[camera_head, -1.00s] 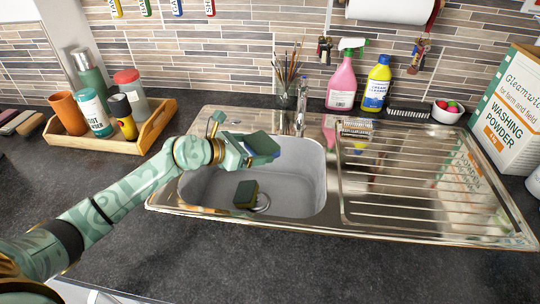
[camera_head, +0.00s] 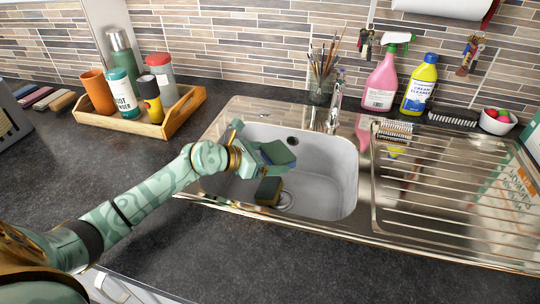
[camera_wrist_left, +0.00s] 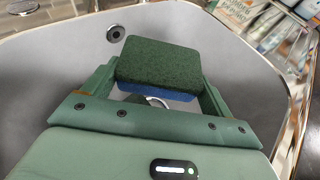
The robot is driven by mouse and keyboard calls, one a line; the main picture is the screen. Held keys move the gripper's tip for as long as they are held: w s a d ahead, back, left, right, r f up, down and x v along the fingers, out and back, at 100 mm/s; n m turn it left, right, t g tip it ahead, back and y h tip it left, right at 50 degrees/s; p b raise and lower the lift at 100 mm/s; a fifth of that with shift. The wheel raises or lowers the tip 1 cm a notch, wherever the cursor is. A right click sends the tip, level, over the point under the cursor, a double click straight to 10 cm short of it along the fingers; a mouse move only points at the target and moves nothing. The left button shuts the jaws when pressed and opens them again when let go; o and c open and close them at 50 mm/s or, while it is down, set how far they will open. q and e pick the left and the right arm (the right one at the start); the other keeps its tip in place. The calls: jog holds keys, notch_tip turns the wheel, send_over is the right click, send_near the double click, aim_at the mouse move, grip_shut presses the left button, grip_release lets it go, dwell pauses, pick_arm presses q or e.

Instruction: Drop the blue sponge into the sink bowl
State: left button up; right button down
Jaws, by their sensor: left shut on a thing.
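The blue sponge (camera_head: 278,153), with a dark green scouring top, is held by my left gripper (camera_head: 268,158) over the sink bowl (camera_head: 335,180). In the left wrist view the sponge (camera_wrist_left: 158,62) sits between the two green fingers, its blue underside showing along the near edge. The gripper is shut on it. The grey bowl wall surrounds it in that view, and the drain is partly hidden behind the sponge. How far the sponge is above the bowl floor is hard to tell. My right gripper is not in view.
A ribbed drainer (camera_head: 440,195) is on the right. A brush jar (camera_head: 320,88), pink spray bottle (camera_head: 382,85) and yellow cleaner bottle (camera_head: 419,87) stand behind. A wooden tray (camera_head: 180,115) stands left.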

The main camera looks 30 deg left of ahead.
pick_arm(q)
jog(key=o, duration=0.8)
jog(key=p+v, duration=0.3)
jog(key=v, duration=1.3)
jog(key=shift+s, duration=0.2)
jog(key=shift+r, duration=0.1)
